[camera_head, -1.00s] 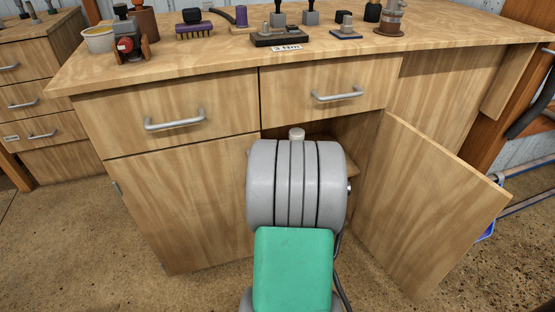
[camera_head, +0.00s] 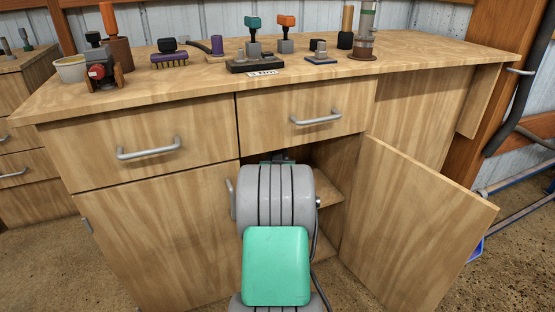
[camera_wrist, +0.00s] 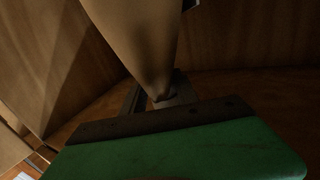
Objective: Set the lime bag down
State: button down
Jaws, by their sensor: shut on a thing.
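The lime bag (camera_wrist: 140,35) shows in the wrist view as a smooth tan shape, wide at the top of the picture and tapering to a narrow neck. My gripper (camera_wrist: 163,100) is shut on that narrow neck. The bag and gripper are in the dim inside of the cupboard, with wooden walls around them. Whether the bag touches a surface cannot be seen. In the head view my own arm hides the gripper and the bag.
The cupboard door (camera_head: 415,225) stands open on the right. A shelf (camera_head: 328,190) shows inside, right of my arm. A drawer (camera_head: 305,115) is shut above the opening. Tools, including a torque stand (camera_head: 265,62), crowd the bench top (camera_head: 210,75).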

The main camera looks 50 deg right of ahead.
jog(key=shift+w+d+r, duration=0.25)
jog(key=shift+d+r, duration=0.1)
jog(key=shift+d, duration=0.05)
jog(key=shift+f+b, duration=0.5)
jog(key=shift+f, duration=0.2)
jog(key=shift+f, duration=0.2)
jog(key=c, duration=0.9)
grip_release()
jog(key=shift+a+f, duration=0.1)
jog(key=shift+f, duration=0.2)
jog(key=shift+r, duration=0.25)
jog(key=p+v, duration=0.3)
jog(key=v, duration=0.9)
jog(key=shift+f, duration=0.15)
